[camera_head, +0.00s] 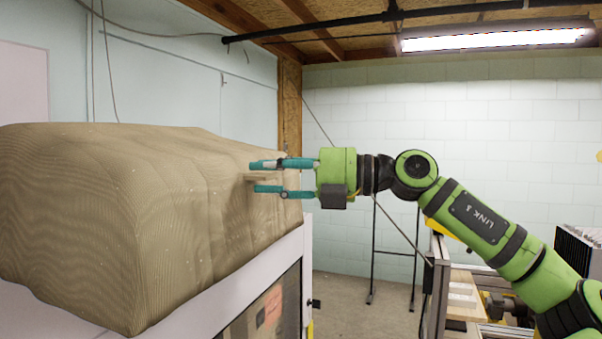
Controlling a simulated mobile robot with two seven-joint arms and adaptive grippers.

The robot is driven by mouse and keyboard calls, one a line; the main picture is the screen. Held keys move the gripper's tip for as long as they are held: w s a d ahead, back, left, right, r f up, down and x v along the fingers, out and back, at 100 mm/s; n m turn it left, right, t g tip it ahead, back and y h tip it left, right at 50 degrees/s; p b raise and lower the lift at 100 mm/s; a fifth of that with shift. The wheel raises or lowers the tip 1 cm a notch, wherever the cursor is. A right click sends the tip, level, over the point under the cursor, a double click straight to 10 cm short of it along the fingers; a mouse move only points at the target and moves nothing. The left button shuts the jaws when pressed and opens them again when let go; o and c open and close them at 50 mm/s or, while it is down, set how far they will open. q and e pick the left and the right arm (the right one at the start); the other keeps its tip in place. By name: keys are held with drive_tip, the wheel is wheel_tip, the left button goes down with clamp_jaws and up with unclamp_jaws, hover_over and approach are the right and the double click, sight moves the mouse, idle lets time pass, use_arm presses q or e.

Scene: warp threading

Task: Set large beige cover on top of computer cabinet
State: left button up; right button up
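The large beige cover (120,215) is a ribbed, box-shaped cloth piece filling the left of the head view. It lies over the top of a white cabinet (252,281) with a dark glazed front, and its lower edge runs along the cabinet's upper edge. My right gripper (260,177) is at the cover's right end, its teal fingers pointing left, one above the other. The fingers are apart, with a small beige tab of the cover between them and gaps showing. The fingertips overlap the cover in the picture. My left gripper is not in view.
A pale block wall (500,130) stands behind. A metal-framed workbench (462,300) with equipment is at lower right, and a dark finned unit (580,248) is at the right edge. Bare floor (360,300) lies between cabinet and bench. A dark pipe (330,27) runs overhead.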

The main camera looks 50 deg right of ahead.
drive_tip(key=b+v, duration=0.2)
drive_tip(key=v, duration=0.1)
drive_tip(key=b+v, duration=0.2)
drive_tip(key=shift+f, duration=0.4)
use_arm(q)
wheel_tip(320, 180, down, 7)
drive_tip(key=b, duration=0.2)
use_arm(e)
drive_tip(key=v, duration=0.7)
drive_tip(key=shift+r, duration=0.35)
